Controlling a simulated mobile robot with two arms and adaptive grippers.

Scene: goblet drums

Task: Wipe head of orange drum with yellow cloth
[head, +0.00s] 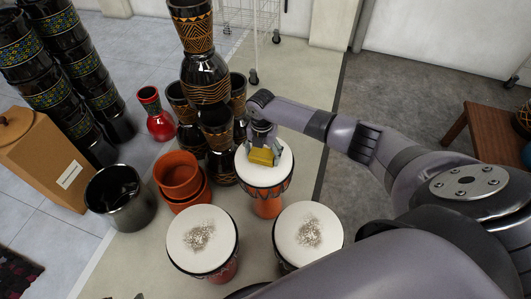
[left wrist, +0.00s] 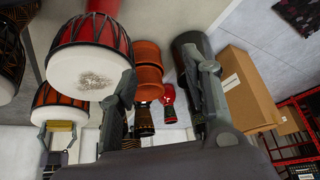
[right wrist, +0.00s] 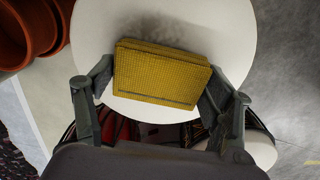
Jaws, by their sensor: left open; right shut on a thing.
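The orange drum (head: 268,205) stands upright, its white head (head: 283,168) facing up. My right gripper (head: 262,142) is over that head, shut on the yellow cloth (head: 262,157), a folded block-like pad. In the right wrist view the cloth (right wrist: 160,73) spans between the fingertips of the right gripper (right wrist: 160,82), over the white head (right wrist: 215,35). A grey dusty patch shows beside the cloth. I cannot tell whether the cloth presses on the head. My left gripper (left wrist: 163,88) is open and empty in the left wrist view, near a red drum (left wrist: 95,40).
Two other drums with dusty white heads (head: 202,240) (head: 308,236) stand in front. Orange pots (head: 178,175), a black pot (head: 120,197) and a cardboard box (head: 45,160) are at left. Stacked dark drums (head: 205,75) stand close behind.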

